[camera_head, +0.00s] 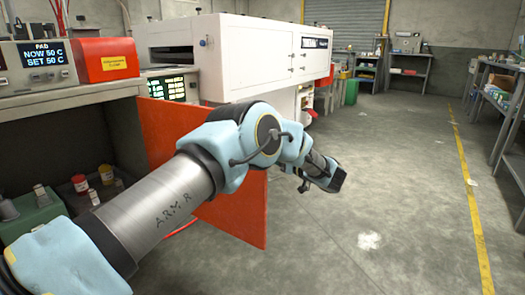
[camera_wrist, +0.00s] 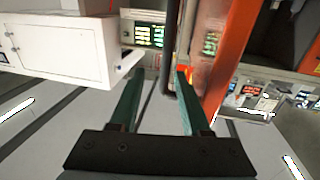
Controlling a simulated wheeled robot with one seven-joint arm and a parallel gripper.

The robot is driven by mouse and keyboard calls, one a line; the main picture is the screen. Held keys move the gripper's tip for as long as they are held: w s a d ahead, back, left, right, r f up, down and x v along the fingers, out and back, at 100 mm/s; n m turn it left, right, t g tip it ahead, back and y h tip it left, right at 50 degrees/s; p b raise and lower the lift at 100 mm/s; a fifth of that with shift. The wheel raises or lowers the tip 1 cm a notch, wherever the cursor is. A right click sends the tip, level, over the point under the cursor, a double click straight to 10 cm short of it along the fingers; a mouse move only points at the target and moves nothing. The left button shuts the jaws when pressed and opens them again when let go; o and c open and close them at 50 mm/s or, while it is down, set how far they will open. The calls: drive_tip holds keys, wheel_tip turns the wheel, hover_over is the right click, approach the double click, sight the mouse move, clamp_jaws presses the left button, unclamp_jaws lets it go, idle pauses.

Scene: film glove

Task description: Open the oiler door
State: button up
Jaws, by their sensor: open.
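The orange door (camera_head: 240,205) stands swung out from the grey cabinet, its edge toward the room, and the compartment (camera_head: 35,145) at the left is open to view. My arm crosses in front of the door and hides its middle. My gripper (camera_head: 335,182) is beyond the door's free edge on its right side in the head view. In the wrist view my gripper (camera_wrist: 158,78) is open with two green fingers and nothing between them. The door (camera_wrist: 235,60) shows there just right of the right finger; I cannot tell whether they touch.
Bottles and jars (camera_head: 85,185) stand inside the compartment. A red box (camera_head: 103,60) and a pad controller (camera_head: 38,65) sit on top. A white machine (camera_head: 250,55) stands behind. The floor (camera_head: 375,150) to the right is clear up to the shelves (camera_head: 505,105).

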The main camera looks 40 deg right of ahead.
drive_tip(key=s, duration=0.7)
drive_tip(key=shift+d, duration=0.1)
idle(0.4)
